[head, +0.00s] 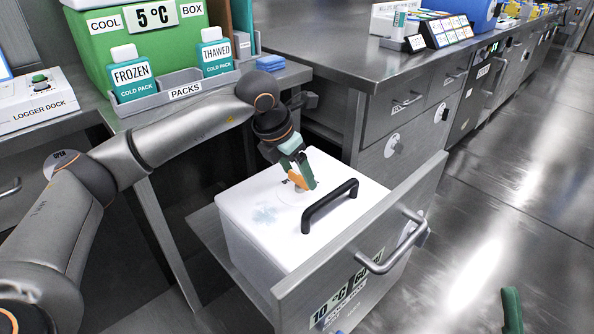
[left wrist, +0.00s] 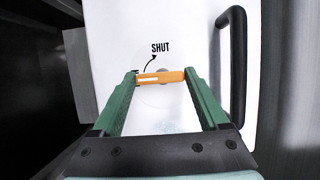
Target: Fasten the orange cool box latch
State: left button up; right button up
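The cool box (head: 250,215) is white with a black lid handle (head: 330,205) and sits in the pulled-out drawer (head: 375,245). Its orange latch (left wrist: 160,77) lies on the lid, crosswise in the left wrist view; it also shows in the head view (head: 296,180). The word SHUT and a curved arrow (left wrist: 152,60) are printed beside the latch's left end. My left gripper (left wrist: 161,76) is at the lid with its fingers apart, one at each end of the latch. I cannot tell whether they touch it. One green finger of my right gripper (head: 511,310) shows at the lower right.
A green cool box (head: 140,45) marked 5 °C and a packs rack (head: 185,88) with frozen and thawed cold packs stand on the bench behind. A logger dock (head: 40,105) is at the left. The drawer front and its bar handle (head: 395,245) stand out into open floor.

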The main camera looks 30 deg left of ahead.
pick_arm(q)
jog(key=c, duration=0.8)
jog(key=shift+o, duration=0.2)
